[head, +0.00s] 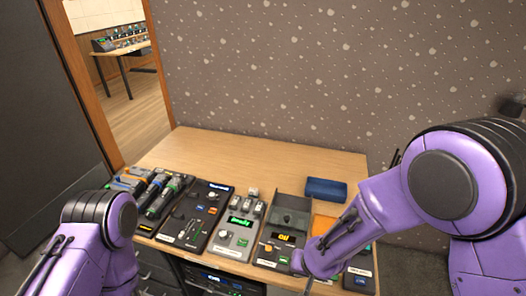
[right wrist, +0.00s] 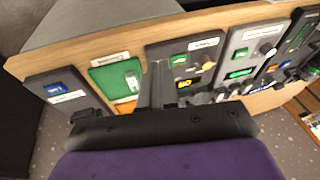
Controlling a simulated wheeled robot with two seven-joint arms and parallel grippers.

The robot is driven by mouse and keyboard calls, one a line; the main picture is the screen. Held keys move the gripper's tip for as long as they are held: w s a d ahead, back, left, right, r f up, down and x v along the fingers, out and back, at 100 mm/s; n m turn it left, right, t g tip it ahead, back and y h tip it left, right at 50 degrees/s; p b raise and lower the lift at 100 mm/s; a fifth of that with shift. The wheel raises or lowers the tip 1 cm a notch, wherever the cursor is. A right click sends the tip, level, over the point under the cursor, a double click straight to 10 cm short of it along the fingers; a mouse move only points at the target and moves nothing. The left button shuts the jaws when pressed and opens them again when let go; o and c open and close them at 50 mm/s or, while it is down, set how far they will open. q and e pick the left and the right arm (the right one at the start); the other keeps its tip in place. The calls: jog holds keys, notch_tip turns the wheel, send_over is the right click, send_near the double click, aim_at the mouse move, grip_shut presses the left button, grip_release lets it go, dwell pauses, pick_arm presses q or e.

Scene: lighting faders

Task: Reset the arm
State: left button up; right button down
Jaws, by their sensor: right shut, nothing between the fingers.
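My right arm comes in from the right in the head view, its wrist low over the front edge of the desk (head: 200,148). In the right wrist view my right gripper (right wrist: 160,82) is shut and empty, its fingers together in front of the row of control modules. I cannot tell whether the fingertips touch a module. My left arm shows at the lower left of the head view, bent, with its gripper out of the picture.
Fader modules line the desk front: a black one (head: 197,215), a grey one with a green display (head: 236,224) and one with an orange display (head: 283,238). A blue box (head: 326,189) stands behind. A rack (head: 212,279) sits below. The desk's back is clear.

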jog(key=s+d+f+m+t+h+b, duration=0.2)
jog(key=s+d+f, duration=0.2)
jog(key=d+f, duration=0.25)
jog(key=s+d+f+m+t+h+b, duration=0.1)
jog(key=s+d+f+b, duration=0.1)
jog(key=s+d+f, duration=0.4)
jog(key=s+d+f+g+h+b, duration=0.1)
jog(key=s+d+f, duration=0.2)
jog(key=s, duration=0.3)
jog(key=s+d+f+m+g+h+b, duration=0.1)
jog(key=s+d+f+g, duration=0.1)
jog(key=s, duration=0.4)
jog(key=shift+s+d+f, duration=0.4)
jog(key=shift+d+f, duration=0.5)
jog(key=shift+d, duration=0.35)
